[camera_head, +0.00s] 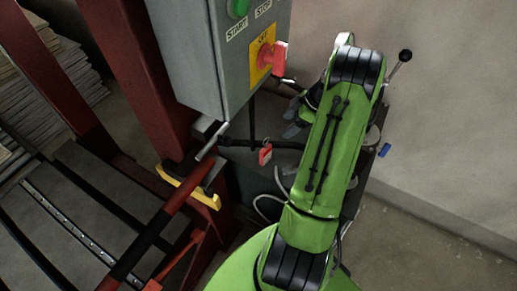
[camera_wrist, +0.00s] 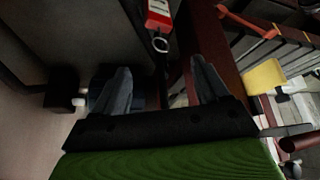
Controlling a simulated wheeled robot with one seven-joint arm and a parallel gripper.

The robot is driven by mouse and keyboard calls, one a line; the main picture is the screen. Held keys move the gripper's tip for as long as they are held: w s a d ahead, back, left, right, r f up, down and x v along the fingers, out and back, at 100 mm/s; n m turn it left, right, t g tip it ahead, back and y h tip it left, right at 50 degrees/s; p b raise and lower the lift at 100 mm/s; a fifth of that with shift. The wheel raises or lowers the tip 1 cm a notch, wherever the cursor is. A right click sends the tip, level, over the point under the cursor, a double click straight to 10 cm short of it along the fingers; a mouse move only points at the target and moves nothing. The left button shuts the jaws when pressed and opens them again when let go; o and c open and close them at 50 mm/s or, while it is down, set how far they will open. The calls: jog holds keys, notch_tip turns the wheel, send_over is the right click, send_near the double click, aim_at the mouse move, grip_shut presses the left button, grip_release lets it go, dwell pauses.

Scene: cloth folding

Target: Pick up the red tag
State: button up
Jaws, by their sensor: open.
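The red tag (camera_head: 265,154) hangs in front of the machine in the head view, below the grey control box and left of my green arm. A small pale patch shows on it. In the wrist view a red tag with a white label (camera_wrist: 159,14) is at the top edge, with a pale ring (camera_wrist: 160,44) below it. My gripper (camera_wrist: 164,80) is open, its two grey fingers apart with nothing held between them. The tag appears beyond the fingertips, roughly between their lines. In the head view my gripper (camera_head: 297,115) is partly hidden by my arm.
The grey control box (camera_head: 215,60) carries a green button and a red switch (camera_head: 279,58) on a yellow plate. A red post (camera_head: 140,75) and a yellow bracket (camera_head: 190,187) stand left of the tag. A lever (camera_head: 400,62) and a blue item (camera_head: 384,150) are right of my arm.

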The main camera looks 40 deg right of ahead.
aim_at(262, 149)
jog(key=b+x, duration=0.4)
jog(key=x, duration=1.1)
jog(key=shift+s+a+f+b, duration=0.1)
jog(key=shift+s+a+b, duration=0.1)
jog(key=shift+b, duration=0.2)
jog(key=shift+c, duration=1.1)
grip_shut()
